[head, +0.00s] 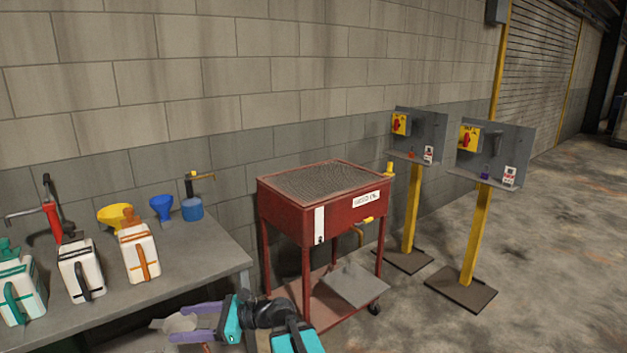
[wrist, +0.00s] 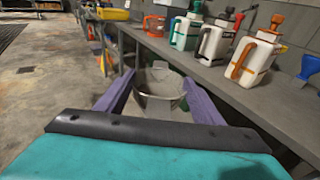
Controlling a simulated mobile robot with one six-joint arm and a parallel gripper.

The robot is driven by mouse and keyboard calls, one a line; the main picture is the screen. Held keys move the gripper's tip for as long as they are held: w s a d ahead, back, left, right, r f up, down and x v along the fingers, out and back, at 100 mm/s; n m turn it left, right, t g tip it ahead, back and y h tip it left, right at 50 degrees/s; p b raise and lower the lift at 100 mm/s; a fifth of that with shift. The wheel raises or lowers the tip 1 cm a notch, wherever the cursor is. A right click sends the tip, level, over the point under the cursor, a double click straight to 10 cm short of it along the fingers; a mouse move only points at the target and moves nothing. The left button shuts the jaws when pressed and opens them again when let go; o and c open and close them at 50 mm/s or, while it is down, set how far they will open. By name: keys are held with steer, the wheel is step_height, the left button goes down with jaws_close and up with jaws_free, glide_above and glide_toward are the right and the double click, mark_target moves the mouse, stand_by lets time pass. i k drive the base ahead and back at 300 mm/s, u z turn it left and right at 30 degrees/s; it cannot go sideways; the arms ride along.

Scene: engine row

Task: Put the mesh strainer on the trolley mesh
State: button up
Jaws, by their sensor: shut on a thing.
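The mesh strainer (wrist: 160,84) is a pale, round bowl between my purple fingers in the wrist view. In the head view the strainer (head: 180,323) shows small and partly hidden at the bottom, left of the teal wrist. My gripper (head: 173,324) is shut on it, in front of the workbench and off to the left of the trolley. The trolley mesh (head: 320,181) is the grey grid on top of the red trolley (head: 335,222), which stands against the wall. The mesh looks empty.
The grey workbench (head: 205,270) holds several white jugs, a yellow funnel (head: 115,217), a blue funnel (head: 161,207) and a blue pump can (head: 192,208). Two yellow-post switch stands (head: 411,215) (head: 476,232) rise right of the trolley. The floor at the right is open.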

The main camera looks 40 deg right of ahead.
mark_target(320, 189)
steer(key=i, duration=0.9)
steer(key=z, duration=0.05)
